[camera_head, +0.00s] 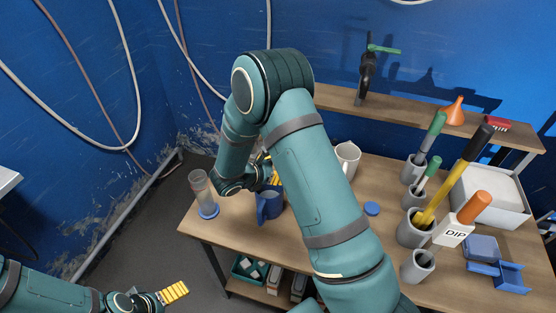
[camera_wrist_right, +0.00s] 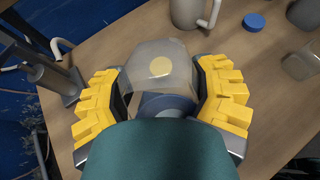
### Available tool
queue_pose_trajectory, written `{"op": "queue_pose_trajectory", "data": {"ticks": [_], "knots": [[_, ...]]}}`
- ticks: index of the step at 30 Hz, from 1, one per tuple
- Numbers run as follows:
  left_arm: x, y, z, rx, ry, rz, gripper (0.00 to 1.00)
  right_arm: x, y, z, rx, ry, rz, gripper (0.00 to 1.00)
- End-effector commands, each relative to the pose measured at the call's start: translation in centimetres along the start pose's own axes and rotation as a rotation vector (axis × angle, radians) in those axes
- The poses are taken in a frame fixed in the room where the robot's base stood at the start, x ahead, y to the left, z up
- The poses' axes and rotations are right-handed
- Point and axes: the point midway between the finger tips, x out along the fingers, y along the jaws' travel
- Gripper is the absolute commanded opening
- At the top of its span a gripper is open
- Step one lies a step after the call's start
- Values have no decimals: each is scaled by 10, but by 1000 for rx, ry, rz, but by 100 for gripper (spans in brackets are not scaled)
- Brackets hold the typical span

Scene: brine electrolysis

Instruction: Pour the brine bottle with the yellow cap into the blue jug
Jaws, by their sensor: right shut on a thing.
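The blue jug (camera_head: 269,206) stands on the table left of my right forearm in the head view. My right gripper (camera_head: 270,174) is just above and behind it, partly hidden by my arm. In the right wrist view my right gripper (camera_wrist_right: 162,98) is shut on a clear, greyish bottle (camera_wrist_right: 150,84), with a round yellow spot, likely the yellow cap (camera_wrist_right: 161,67), showing on it. A blue round shape behind the bottle may be the jug. Whether liquid is flowing cannot be seen. My left gripper (camera_head: 173,292) is at lower left, away from the table; its opening is unclear.
A clear cylinder on a blue base (camera_head: 208,211) stands at the table's left edge. A white mug (camera_head: 348,156) and a blue disc (camera_head: 372,208) are right of my forearm. Grey cups (camera_head: 412,230) with tools, a white box (camera_head: 492,195) and blue blocks (camera_head: 497,276) crowd the right side.

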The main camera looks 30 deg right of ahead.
Motion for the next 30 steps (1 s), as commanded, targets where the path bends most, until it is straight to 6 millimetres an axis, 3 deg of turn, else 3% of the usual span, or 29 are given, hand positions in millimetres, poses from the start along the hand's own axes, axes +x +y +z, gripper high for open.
{"op": "queue_pose_trajectory", "data": {"ticks": [11, 19, 30], "knots": [[-43, 14, -5, 0, -2, 7, 100, -4, 0, 7, 2, 197, -1, 22], [-70, 24, -9, 3, -4, 10, 100, -11, 0, 12, 7, 464, -2, 22], [-66, 23, -8, 3, -5, 9, 100, -21, 0, 6, 8, 847, -3, 21]]}}
